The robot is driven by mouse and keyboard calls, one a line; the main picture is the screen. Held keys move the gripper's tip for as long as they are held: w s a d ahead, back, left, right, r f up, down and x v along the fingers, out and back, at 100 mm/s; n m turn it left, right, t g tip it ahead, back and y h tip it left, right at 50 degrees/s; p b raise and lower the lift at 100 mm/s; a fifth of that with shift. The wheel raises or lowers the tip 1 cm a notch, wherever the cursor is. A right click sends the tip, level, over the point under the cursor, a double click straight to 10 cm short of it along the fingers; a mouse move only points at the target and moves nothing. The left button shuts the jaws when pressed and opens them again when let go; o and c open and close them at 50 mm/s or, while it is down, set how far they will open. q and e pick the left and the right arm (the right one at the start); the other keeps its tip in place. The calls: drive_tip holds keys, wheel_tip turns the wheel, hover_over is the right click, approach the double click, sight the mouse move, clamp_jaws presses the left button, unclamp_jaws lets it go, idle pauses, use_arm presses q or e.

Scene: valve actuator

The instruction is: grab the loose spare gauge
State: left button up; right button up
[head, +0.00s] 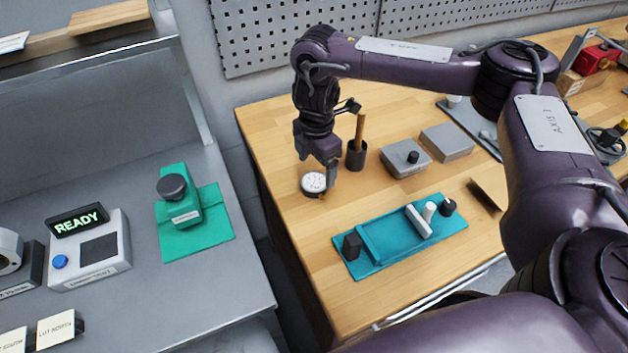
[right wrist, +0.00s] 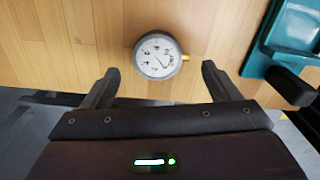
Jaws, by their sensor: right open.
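The loose gauge (head: 313,184) is round with a white dial, a dark rim and a small brass stem. It lies face up on the wooden bench near its left edge. In the right wrist view the gauge (right wrist: 158,56) is centred just beyond the fingertips, with its stem pointing right. My right gripper (right wrist: 156,70) is open and empty, its two fingers apart with the gauge between and ahead of them. In the head view the right gripper (head: 325,172) is pointed down at the gauge and partly overlaps it. My left gripper is not in view.
A dark cup (head: 356,155) with a wooden handle stands just right of the gripper. A teal tray (head: 375,256) with black and white parts lies nearer. Grey boxes (head: 447,141) sit behind to the right. The bench's left edge is close to the gauge.

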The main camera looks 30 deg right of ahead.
sight(315, 181)
drive_tip(key=shift+f, duration=0.6)
wheel_tip(315, 181, down, 2)
drive_tip(key=shift+w+a+f, duration=0.1)
drive_tip(key=shift+a+f, duration=0.05)
drive_tip(key=shift+f, duration=0.1)
drive_tip(key=shift+w+f, duration=0.1)
drive_tip(key=shift+f, duration=0.8)
drive_tip(key=c, duration=0.5)
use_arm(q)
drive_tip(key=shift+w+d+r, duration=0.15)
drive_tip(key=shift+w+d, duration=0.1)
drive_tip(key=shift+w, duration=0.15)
use_arm(e)
drive_tip(key=c, duration=0.7)
